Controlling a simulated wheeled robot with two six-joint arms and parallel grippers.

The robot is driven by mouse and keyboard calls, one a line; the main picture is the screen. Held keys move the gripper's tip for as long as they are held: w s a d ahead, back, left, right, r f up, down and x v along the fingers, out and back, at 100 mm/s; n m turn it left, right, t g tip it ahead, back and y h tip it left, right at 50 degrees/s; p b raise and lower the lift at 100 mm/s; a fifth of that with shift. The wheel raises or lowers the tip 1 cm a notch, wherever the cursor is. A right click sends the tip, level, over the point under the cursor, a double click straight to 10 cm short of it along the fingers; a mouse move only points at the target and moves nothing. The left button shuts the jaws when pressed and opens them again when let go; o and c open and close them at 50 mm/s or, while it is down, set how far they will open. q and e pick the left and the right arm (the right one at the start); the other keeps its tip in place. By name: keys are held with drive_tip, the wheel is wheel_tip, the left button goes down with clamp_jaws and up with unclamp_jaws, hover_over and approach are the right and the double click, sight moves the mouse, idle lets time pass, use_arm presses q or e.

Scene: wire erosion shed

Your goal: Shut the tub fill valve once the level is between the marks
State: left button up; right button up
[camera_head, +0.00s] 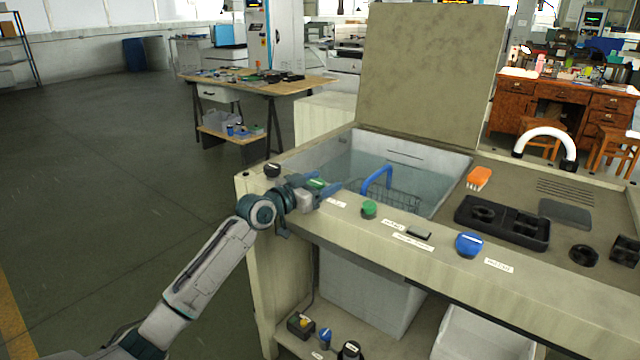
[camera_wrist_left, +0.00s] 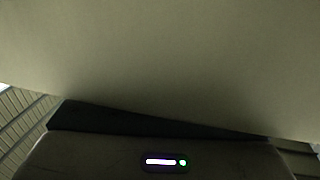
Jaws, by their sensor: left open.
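The tub (camera_head: 440,166) is sunk in the left part of the beige bench top, with clear water in it and a blue-handled wire basket (camera_head: 405,199). A dark line shows on its far wall; I cannot read the level against any marks. A green part (camera_head: 317,183) shows just behind my left gripper (camera_head: 322,194), close to the front left rim. The gripper is open; whether it touches that part is unclear. A green knob (camera_head: 369,209) and a blue knob (camera_head: 469,244) stand along the front with labels. I cannot read which is the fill valve.
A black knob (camera_head: 272,170) stands at the bench's left corner. A raised lid (camera_head: 430,75) rises behind the tub. An orange brush (camera_head: 479,178) and a black tray (camera_head: 500,240) lie to the right. The wrist view shows mostly a close, plain beige surface (camera_wrist_left: 160,60).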

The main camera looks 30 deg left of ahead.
use_arm(q)
drive_tip(key=shift+s, duration=0.1)
drive_tip(key=p+v, duration=0.4)
drive_tip(key=v, duration=0.6)
drive_tip(key=shift+s, duration=0.3)
use_arm(e)
wheel_tip(320, 180, down, 8)
drive_tip(key=d+g, duration=0.2)
drive_tip(key=shift+w+h, duration=0.3)
